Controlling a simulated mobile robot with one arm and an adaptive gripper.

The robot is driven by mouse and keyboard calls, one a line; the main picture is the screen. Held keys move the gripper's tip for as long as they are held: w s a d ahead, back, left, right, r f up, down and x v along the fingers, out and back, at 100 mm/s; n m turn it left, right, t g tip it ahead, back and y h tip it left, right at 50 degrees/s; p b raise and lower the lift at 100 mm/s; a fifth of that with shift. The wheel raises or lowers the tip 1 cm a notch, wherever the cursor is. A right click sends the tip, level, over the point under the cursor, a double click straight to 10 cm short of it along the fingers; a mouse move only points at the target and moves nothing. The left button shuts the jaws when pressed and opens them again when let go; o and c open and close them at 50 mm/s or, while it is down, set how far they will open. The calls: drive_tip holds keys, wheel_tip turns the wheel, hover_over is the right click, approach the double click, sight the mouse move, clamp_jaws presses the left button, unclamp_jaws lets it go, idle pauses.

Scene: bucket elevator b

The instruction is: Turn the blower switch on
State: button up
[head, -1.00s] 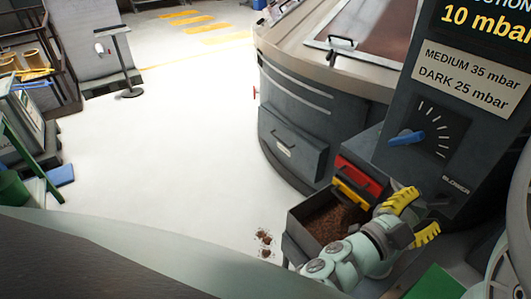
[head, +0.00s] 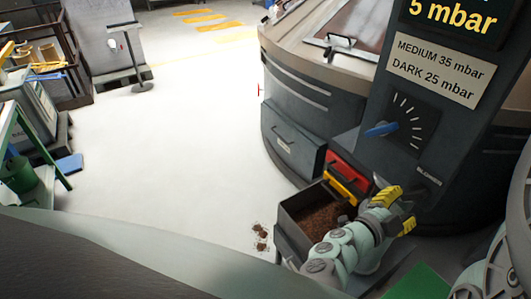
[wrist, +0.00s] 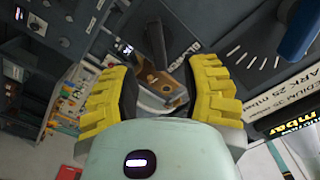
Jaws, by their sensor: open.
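The blower switch (wrist: 155,46) is a dark lever on the dark control panel, beside the white BLOWER label (wrist: 182,55) in the wrist view. My gripper (wrist: 163,72) has yellow ribbed fingers, open, with the lever just beyond and between the fingertips, apparently not gripped. In the head view my gripper (head: 400,208) is low in front of the panel (head: 415,155), below the BLOWER label. The switch itself is hard to make out there, and my gripper may hide it.
A blue-handled dial (head: 381,129) sits above on the panel, under a sign (head: 437,70) and a display (head: 455,18) reading 5 mbar. A bin of brown grounds (head: 300,206) stands left of my arm, near red and yellow parts (head: 347,175).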

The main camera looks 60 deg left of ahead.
sight(413, 198)
drive_tip(key=w+p, duration=0.1)
drive_tip(key=w, duration=0.3)
drive_tip(key=shift+w+d+r, duration=0.1)
drive_tip(key=shift+w, duration=0.3)
drive_tip(key=shift+w+d+p, duration=0.1)
drive_tip(key=shift+w+p, duration=0.25)
drive_tip(key=shift+w, duration=0.25)
drive_tip(key=shift+o, duration=0.2)
clamp_jaws()
drive_tip(key=shift+f, duration=0.2)
